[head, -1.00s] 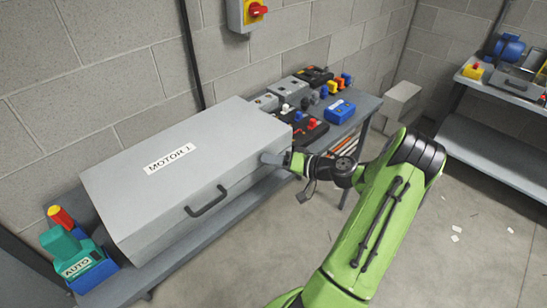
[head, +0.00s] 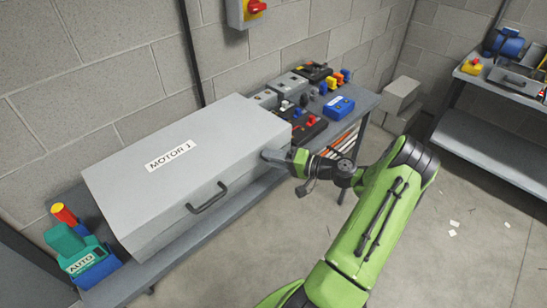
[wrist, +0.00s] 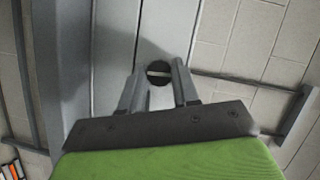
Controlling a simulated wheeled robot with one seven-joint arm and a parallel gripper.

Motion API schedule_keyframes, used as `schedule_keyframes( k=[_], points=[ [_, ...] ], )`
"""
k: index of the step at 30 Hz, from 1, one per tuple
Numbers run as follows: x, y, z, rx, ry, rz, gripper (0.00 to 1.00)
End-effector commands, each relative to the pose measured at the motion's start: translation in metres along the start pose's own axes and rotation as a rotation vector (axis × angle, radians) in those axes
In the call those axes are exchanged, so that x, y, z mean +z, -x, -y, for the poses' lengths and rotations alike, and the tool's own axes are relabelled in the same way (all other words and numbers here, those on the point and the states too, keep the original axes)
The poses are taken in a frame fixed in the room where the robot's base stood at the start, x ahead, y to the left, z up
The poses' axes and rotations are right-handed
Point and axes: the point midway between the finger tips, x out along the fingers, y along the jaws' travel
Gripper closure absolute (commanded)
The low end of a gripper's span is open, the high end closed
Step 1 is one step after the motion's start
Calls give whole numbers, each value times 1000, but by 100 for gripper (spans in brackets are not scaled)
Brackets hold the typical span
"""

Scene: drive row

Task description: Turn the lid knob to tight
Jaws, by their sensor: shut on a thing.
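The large grey box labelled MOTOR 1 (head: 190,165) lies on the bench with its lid closed. The lid knob (wrist: 158,72) shows in the wrist view as a small dark disc with a light bar across it, on a grey face. My gripper (wrist: 157,80) has one finger on each side of the disc and is shut on it. The fingers and the box hide the knob in the head view, where my gripper (head: 275,157) is at the box's right end. I cannot read any tight mark.
A dark handle (head: 207,198) sticks out of the box front. A green and blue AUTO unit (head: 82,258) stands at its left. Several switch units and a blue box (head: 338,107) crowd the bench's right end. The floor (head: 430,255) in front is mostly clear.

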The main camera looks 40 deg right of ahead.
Motion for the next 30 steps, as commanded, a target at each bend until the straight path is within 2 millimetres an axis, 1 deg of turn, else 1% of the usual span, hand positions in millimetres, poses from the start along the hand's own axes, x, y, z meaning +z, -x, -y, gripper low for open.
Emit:
schedule_keyframes(
  k=[4,5,9,10,17,20,23,30],
  points=[
    [-1,0,-1,2,1,-3,100],
    [-1,0,-1,2,1,-3,66],
    [0,0,0,2,1,-2,45],
    [0,0,0,2,1,-2,44],
    [0,0,0,1,1,-1,44],
    [-1,7,0,2,1,-2,44],
    [-1,26,0,4,1,-5,44],
    [-1,96,0,5,1,-7,44]
  ],
)
